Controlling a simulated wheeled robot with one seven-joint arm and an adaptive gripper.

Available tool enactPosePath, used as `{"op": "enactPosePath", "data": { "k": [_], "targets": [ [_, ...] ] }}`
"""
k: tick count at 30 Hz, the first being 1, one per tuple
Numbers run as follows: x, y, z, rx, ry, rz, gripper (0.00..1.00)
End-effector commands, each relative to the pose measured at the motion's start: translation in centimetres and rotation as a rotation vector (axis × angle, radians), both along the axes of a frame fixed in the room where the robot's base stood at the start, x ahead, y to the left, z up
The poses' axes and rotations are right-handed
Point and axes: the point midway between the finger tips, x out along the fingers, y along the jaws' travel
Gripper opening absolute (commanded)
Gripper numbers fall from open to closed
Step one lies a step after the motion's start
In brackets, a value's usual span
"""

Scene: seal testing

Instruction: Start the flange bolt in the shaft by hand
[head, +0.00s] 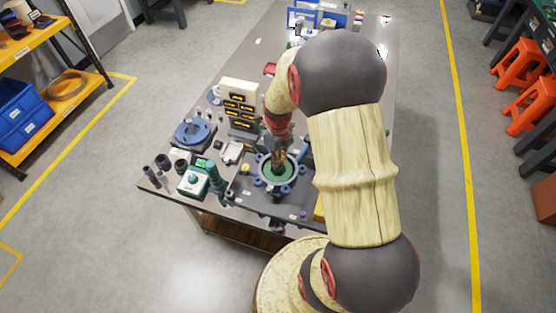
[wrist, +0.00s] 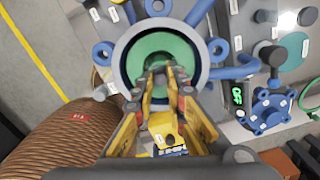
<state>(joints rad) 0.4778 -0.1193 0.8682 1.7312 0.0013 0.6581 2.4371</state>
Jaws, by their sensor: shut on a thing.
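A round housing (head: 262,180) with a pale rim, blue lugs and a green interior sits near the table's front edge. In the wrist view its pale ring (wrist: 120,62) surrounds a green floor (wrist: 150,46). My gripper (head: 279,160) points down into this opening, and its yellow fingers converge over the green floor in the wrist view (wrist: 164,76). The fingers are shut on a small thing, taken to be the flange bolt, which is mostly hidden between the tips. I cannot tell whether it touches the shaft, which I cannot make out clearly.
A blue disc fixture (head: 193,132) and a cream bin rack (head: 240,102) stand left of the housing. A teal-and-white device (head: 193,181) is at the front left corner. A green-lit display (wrist: 237,95) and a blue flange (wrist: 268,112) are right of the housing in the wrist view.

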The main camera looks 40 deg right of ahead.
Motion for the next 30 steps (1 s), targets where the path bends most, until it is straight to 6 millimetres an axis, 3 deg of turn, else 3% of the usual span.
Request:
{"op": "enactPosePath", "data": {
  "k": [8, 9, 19, 30],
  "targets": [
    [-0.37, 0.21, -0.39, 0.005, 0.010, -0.217, 0.00],
    [-0.35, 0.21, -0.44, 0.005, 0.010, -0.208, 0.15],
    [-0.32, 0.17, -0.38, 0.004, 0.009, -0.204, 0.34],
    [-0.12, 0.07, 0.18, 0.002, 0.003, -0.203, 0.34]
  ]
}}
